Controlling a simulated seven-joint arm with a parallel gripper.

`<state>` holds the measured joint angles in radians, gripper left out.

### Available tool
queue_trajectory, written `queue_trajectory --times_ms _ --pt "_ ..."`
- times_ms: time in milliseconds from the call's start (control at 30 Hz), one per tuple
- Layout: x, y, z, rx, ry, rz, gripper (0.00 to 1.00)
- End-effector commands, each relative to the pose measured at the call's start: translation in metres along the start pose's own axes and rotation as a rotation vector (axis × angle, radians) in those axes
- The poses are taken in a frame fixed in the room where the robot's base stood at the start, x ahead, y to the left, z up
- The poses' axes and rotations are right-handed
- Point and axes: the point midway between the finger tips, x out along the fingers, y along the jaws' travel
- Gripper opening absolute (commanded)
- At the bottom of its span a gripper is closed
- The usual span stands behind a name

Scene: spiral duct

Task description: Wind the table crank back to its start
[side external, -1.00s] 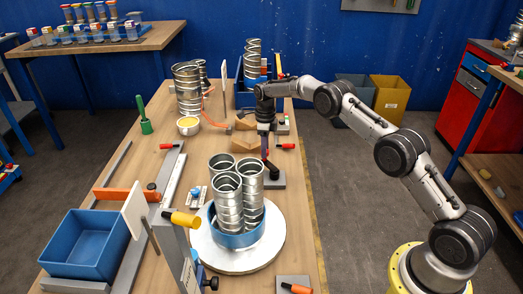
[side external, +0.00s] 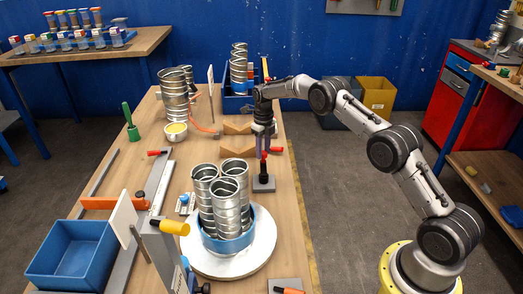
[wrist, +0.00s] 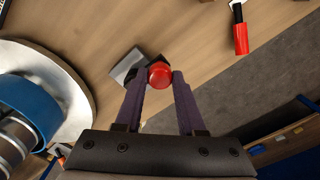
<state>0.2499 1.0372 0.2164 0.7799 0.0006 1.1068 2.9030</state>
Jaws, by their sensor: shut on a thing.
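The table crank (side external: 263,176) has a dark post on a grey base plate, beside the turntable on the right side of the bench. Its red knob (wrist: 160,76) shows between my fingertips in the wrist view. My gripper (side external: 263,152) points down and is shut on this knob; the fingers cover part of it in the side view. The white round turntable (side external: 262,256) carries a blue ring (side external: 228,245) holding three upright spiral ducts (side external: 229,205). Part of the turntable and ring shows at the left of the wrist view.
A blue bin (side external: 75,255) stands at the front left, near a yellow-handled tool (side external: 174,228). Wooden blocks (side external: 238,144) lie behind the crank. Floor is open to the bench's right.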

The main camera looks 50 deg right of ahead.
Motion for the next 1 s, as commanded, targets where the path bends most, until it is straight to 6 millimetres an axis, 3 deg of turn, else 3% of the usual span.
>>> queue_trajectory --times_ms 467,500,633,1000 --pt "-0.0028 -0.0033 -0.0007 0.009 -0.001 -0.005 0.0" --pt "-0.0027 -0.0033 -0.0007 0.009 0.0 -0.004 0.46" --pt "-0.0019 -0.0024 -0.0008 0.009 0.0 -0.003 0.69" --pt "-0.0042 -0.001 -0.0005 0.009 0.0 -0.001 0.69"
